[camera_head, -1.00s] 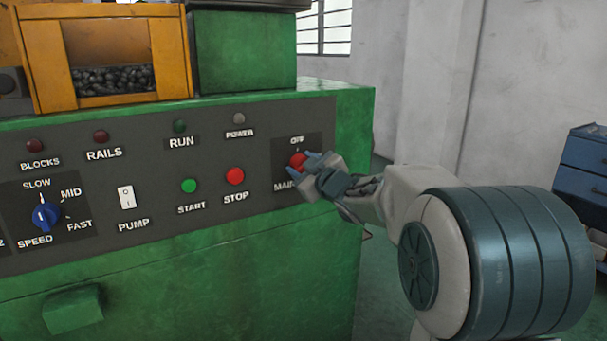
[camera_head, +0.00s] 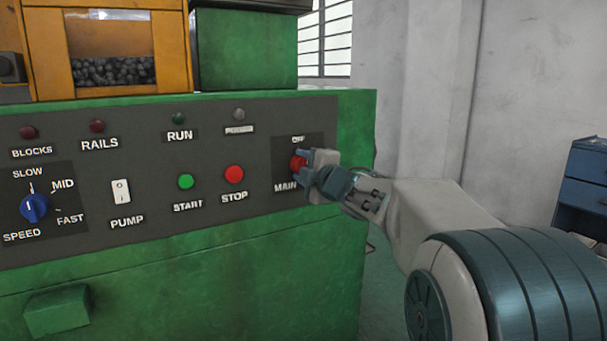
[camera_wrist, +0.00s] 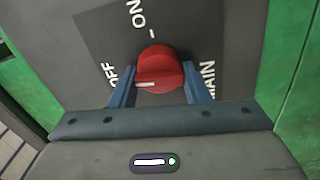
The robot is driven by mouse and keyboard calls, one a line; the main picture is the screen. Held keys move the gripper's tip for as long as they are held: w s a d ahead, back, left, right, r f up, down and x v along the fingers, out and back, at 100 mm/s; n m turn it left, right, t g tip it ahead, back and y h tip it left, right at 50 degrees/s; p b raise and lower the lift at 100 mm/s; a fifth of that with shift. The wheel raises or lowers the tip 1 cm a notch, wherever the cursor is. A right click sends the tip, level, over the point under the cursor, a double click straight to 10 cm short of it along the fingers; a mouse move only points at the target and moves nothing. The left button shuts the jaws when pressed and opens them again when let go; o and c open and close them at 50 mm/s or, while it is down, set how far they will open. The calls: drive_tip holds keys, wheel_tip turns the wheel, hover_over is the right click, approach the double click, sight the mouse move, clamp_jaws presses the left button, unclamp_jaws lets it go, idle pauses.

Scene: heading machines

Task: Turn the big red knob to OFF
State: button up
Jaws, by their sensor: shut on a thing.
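The big red knob (camera_head: 298,162) sits on a dark plate at the right end of the machine's control panel, with OFF above it and MAIN below. In the wrist view the knob (camera_wrist: 160,62) lies between the two blue fingers of my gripper (camera_wrist: 160,90). My gripper (camera_head: 304,160) is shut on it and hides part of it in the head view. The knob's white mark is on the left of its ridge in the wrist view, pointing to the side where OFF is printed. ON is at the top there, MAIN at the right.
The red STOP button (camera_head: 234,175) and green START button (camera_head: 186,181) are left of the knob. The PUMP switch (camera_head: 121,191) and blue SPEED knob (camera_head: 34,207) are farther left. A blue cabinet (camera_head: 585,185) stands at the far right.

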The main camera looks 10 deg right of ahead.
drive_tip(key=shift+f+n+b, duration=0.15)
drive_tip(key=shift+n+b, duration=0.15)
drive_tip(key=shift+n, duration=0.4)
drive_tip(key=o, duration=1)
drive_tip(key=shift+c, duration=0.2)
drive_tip(key=p+v, duration=0.2)
drive_tip(key=v, duration=1.2)
drive_tip(key=shift+p, duration=0.3)
